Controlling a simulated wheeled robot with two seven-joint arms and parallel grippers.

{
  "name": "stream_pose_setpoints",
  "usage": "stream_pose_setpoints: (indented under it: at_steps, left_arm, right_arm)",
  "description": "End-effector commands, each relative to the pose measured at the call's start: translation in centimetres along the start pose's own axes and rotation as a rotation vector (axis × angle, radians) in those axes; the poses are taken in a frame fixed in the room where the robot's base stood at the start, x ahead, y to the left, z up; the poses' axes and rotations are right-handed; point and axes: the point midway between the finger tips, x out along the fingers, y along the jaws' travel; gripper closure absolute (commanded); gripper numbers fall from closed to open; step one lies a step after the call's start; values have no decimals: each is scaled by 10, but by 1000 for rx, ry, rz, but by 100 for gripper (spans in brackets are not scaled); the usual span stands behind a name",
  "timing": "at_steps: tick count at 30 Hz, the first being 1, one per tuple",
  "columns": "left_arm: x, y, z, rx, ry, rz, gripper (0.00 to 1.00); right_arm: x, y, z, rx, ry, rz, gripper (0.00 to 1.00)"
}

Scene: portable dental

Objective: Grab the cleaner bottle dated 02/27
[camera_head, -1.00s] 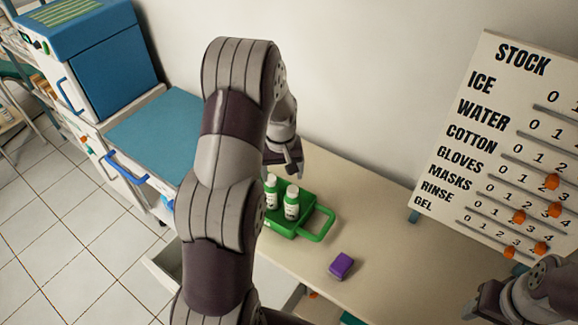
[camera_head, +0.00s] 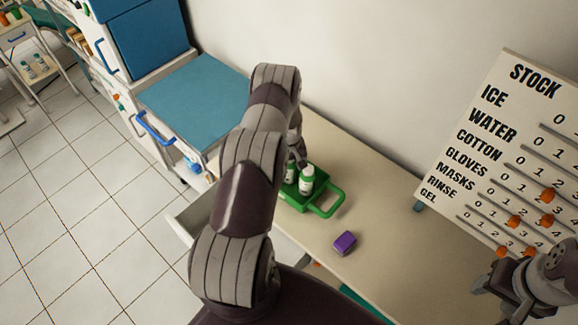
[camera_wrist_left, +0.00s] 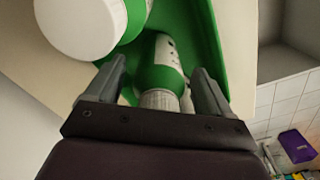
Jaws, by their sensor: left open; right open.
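A green carrier (camera_head: 325,207) with a loop handle stands on the beige counter. Two white bottles with green bands stand in it, a right bottle (camera_head: 307,182) and a left bottle (camera_head: 291,173) partly hidden by my left arm. In the left wrist view, one bottle (camera_wrist_left: 163,68) lies between the fingers of my open left gripper (camera_wrist_left: 158,76). A second bottle (camera_wrist_left: 82,22) with a large white cap is beside it at upper left. No date is readable on either. My right gripper (camera_head: 487,283) is open and empty at the lower right, away from the carrier.
A purple box (camera_head: 345,243) lies on the counter (camera_head: 390,255) in front of the carrier. The stock board (camera_head: 500,150) stands at the right. An open drawer (camera_head: 190,222) sticks out at the left. More bottles (camera_head: 35,66) stand on a far trolley.

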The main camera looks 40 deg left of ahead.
Motion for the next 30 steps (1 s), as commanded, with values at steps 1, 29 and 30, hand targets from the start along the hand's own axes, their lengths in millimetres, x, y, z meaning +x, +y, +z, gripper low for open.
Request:
stream_pose_setpoints:
  at_steps: [1, 29, 30]
  left_arm:
    - [0, 0, 0, 0, 0, 0, 18]
    - [-68, 1, -2, 1, 5, 2, 85]
    - [-76, 0, -1, 1, 4, 2, 85]
  right_arm:
    - [1, 0, 0, 0, 0, 0, 49]
    - [29, 0, 4, 0, 0, 0, 49]
    - [32, 0, 4, 0, 0, 0, 49]
